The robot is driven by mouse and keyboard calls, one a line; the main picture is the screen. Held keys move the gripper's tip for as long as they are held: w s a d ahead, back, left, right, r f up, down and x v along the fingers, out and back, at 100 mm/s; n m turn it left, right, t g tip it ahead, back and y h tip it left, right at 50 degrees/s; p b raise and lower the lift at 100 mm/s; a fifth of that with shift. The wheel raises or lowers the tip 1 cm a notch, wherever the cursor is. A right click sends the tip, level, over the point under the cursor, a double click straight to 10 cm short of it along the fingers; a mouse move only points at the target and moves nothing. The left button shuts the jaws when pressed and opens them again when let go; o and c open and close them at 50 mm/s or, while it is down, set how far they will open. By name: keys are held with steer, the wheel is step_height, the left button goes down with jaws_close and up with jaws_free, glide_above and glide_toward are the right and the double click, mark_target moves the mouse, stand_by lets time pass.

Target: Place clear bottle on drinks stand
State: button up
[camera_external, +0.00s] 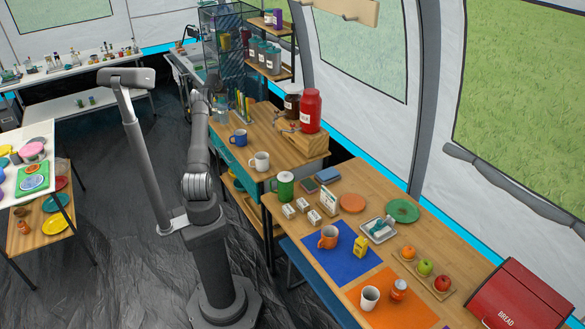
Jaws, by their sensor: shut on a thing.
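My arm rises from its base and reaches away from the camera, over the floor left of the wooden counter. Its far end is small and dark, and my gripper's fingers cannot be made out there. I cannot make out a clear bottle; whatever is at the arm's end is hidden or too small to tell. A low wooden stand (308,146) on the far counter holds a red jar (310,110) and a dark brown jar (292,104); it looks like the drinks stand.
A blue mug (238,138) and a white mug (260,161) stand on the counter left of the stand. A shelf rack (268,72) with jars rises behind. The near table holds a green mug (285,186), an orange mug (328,238) and a red bread box (515,300).

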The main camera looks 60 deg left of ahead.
mark_target(222, 105)
steer(key=shift+f, duration=2.1)
steer(key=o, duration=1.3)
steer(key=shift+c, duration=0.2)
steer(key=v, duration=1.2)
